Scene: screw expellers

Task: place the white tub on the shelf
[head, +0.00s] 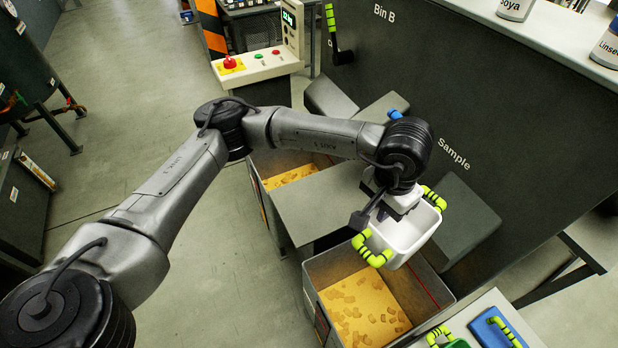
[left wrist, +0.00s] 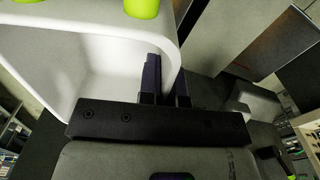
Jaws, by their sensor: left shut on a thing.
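The white tub (head: 405,236), with yellow-green handles on two sides, hangs above the bin of yellow pressed cake. The tub's inside looks empty. A pale shelf-like top (head: 555,30) carrying labelled cans runs along the upper right; whether it is the task's shelf I cannot tell. My right gripper is not in view.
An open bin (head: 365,300) of yellow pieces stands below the tub, and another bin (head: 290,175) stands behind my arm. A dark machine wall (head: 470,90) marked "Sample" rises behind. Green and blue handled trays (head: 492,330) sit at lower right. A control panel (head: 258,65) stands at the back.

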